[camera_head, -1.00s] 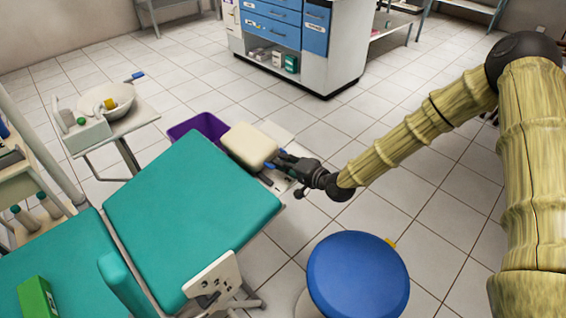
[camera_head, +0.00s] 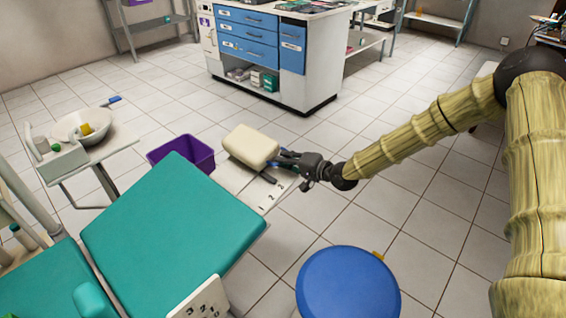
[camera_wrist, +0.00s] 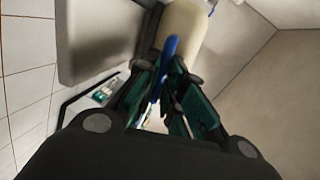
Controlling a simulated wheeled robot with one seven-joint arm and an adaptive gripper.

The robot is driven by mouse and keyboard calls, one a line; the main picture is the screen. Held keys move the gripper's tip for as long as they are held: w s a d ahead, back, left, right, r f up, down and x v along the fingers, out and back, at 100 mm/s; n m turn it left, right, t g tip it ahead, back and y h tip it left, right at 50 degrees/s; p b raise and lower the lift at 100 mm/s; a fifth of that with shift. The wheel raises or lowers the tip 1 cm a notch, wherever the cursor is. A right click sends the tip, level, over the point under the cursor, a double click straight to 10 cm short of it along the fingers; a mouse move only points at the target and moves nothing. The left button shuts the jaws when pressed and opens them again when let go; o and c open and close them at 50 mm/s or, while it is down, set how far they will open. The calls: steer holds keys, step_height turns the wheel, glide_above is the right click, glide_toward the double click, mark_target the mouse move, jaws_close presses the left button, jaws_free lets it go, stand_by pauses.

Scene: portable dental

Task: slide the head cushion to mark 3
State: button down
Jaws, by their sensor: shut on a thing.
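The cream head cushion (camera_head: 251,146) is beyond the top edge of the teal chair backrest (camera_head: 175,222), apart from it in the picture. My gripper (camera_head: 284,160) is at the cushion's right side, shut on a blue handle there. In the wrist view, the blue handle (camera_wrist: 166,56) runs between my fingers, with the cushion (camera_wrist: 186,24) just beyond. The handle's exact join to the cushion is hidden.
A purple bin (camera_head: 190,151) stands on the floor left of the cushion. A blue round stool (camera_head: 348,288) is at front right. A basin stand (camera_head: 85,158) is at left, and a blue-drawered cabinet (camera_head: 265,55) at the back. Floor on the right is open.

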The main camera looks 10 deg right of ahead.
steer(key=c, duration=1.5)
jaws_free()
steer(key=shift+w+d+r, duration=0.1)
steer(key=shift+w+d, duration=0.1)
steer(key=shift+d, duration=0.15)
steer(key=shift+a, duration=0.1)
steer(key=shift+a, duration=0.1)
steer(key=shift+s, duration=0.1)
steer(key=v, duration=1.2)
